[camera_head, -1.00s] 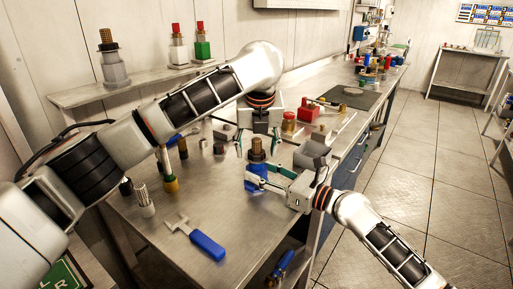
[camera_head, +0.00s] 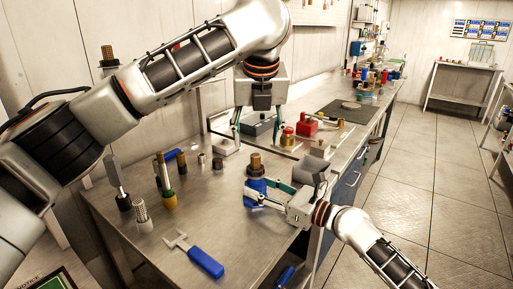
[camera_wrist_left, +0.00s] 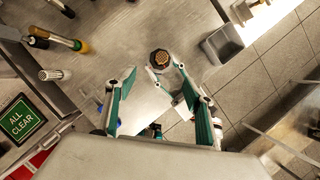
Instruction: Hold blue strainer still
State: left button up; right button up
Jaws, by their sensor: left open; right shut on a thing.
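The blue strainer (camera_head: 257,187), with a ribbed brass-coloured top (camera_head: 255,162), stands upright on the metal bench. My right gripper (camera_head: 254,193) comes in from the right and is shut on its blue body, low down. My left gripper (camera_head: 258,136) is open and empty, pointing down above and apart from the strainer. In the left wrist view the brass top (camera_wrist_left: 160,59) shows beyond and between the open left fingers (camera_wrist_left: 154,78). The blue body is mostly hidden there.
A blue-handled tool (camera_head: 205,261) lies at the bench front. A ribbed white cylinder (camera_head: 142,213) and a yellow-based post (camera_head: 168,197) stand left. A red block (camera_head: 306,126) and a dark mat (camera_head: 343,111) are farther back. The bench between tool and strainer is clear.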

dwell(0.3)
jog(key=o, duration=1.5)
